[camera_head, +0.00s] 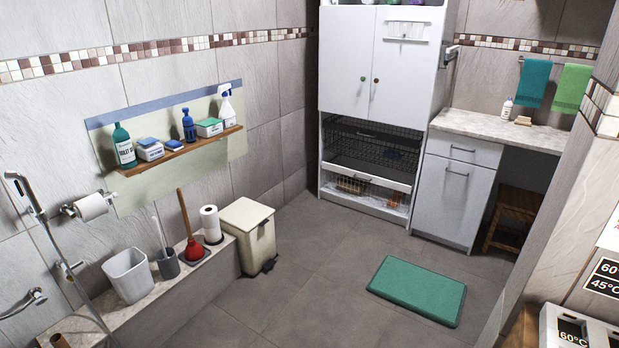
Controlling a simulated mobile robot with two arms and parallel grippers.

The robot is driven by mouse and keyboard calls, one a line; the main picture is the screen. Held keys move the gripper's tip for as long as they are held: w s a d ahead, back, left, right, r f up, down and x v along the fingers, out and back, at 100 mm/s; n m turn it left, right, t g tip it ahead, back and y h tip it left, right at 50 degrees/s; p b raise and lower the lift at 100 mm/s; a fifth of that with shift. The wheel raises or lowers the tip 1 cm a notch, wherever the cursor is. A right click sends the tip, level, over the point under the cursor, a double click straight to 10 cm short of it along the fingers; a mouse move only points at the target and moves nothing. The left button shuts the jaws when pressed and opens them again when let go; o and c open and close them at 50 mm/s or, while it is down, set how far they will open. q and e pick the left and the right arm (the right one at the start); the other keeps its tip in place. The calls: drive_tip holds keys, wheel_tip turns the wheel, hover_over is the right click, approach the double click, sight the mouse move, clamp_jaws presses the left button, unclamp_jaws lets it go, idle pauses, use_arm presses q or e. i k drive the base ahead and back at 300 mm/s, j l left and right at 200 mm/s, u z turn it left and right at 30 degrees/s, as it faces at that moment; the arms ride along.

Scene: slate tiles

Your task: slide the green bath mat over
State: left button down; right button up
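The green bath mat (417,290) lies flat on the grey tiled floor at the lower right of the head view. It is a rounded rectangle, set at a slant, with bare floor around it. Nothing lies on it. Neither of my grippers shows in this view, and nothing touches the mat.
A white cabinet (345,60) with wire baskets stands at the back. A counter unit (457,190) and a wooden stool (515,210) are at the right. A pedal bin (248,240) stands left, beside a ledge (170,290) with a plunger (192,245). The middle floor is clear.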

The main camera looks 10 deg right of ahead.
sight(440, 298)
drive_tip(key=i+z, duration=0.3)
drive_tip(key=i, duration=0.2)
drive_tip(key=i+z, duration=0.3)
drive_tip(key=i, duration=0.25)
drive_tip(key=i+j+z, duration=0.25)
drive_tip(key=i, duration=0.2)
drive_tip(key=i+j+z, duration=0.3)
drive_tip(key=i, duration=0.2)
